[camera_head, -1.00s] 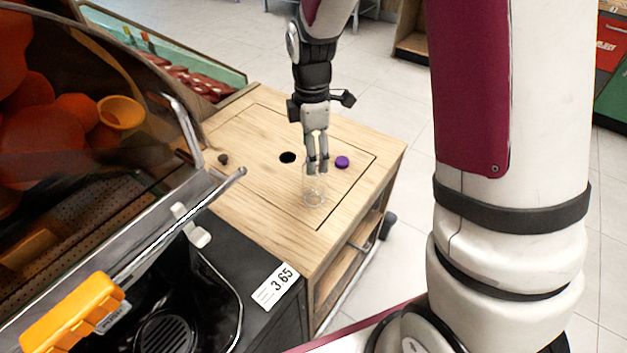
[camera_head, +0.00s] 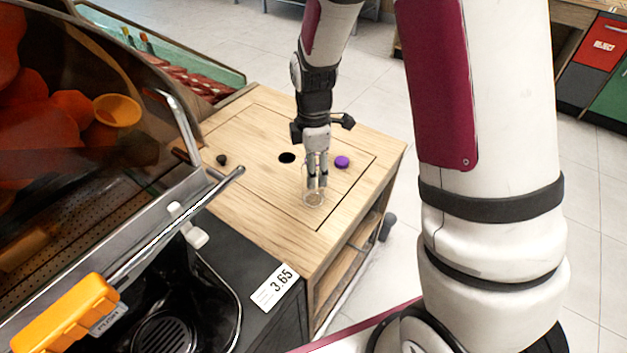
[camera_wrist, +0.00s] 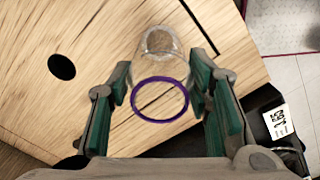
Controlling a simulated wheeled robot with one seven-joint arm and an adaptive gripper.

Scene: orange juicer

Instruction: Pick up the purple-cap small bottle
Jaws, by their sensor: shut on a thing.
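The small bottle (camera_head: 314,201) is clear and stands on the wooden cart top. In the wrist view, its purple ring-shaped rim (camera_wrist: 160,119) lies between the two fingers, with the clear body (camera_wrist: 159,42) beyond it. A round purple cap (camera_head: 342,162) lies on the wood to the right of the bottle, apart from it. My gripper (camera_head: 317,186) points down around the bottle in the head view. In the wrist view, the green finger pads of my gripper (camera_wrist: 160,85) flank the bottle on both sides, shut on it. The exact contact is hard to see.
A 3.65 price tag (camera_head: 274,287) lies on the juicer's black front. The cart top's back is clear.

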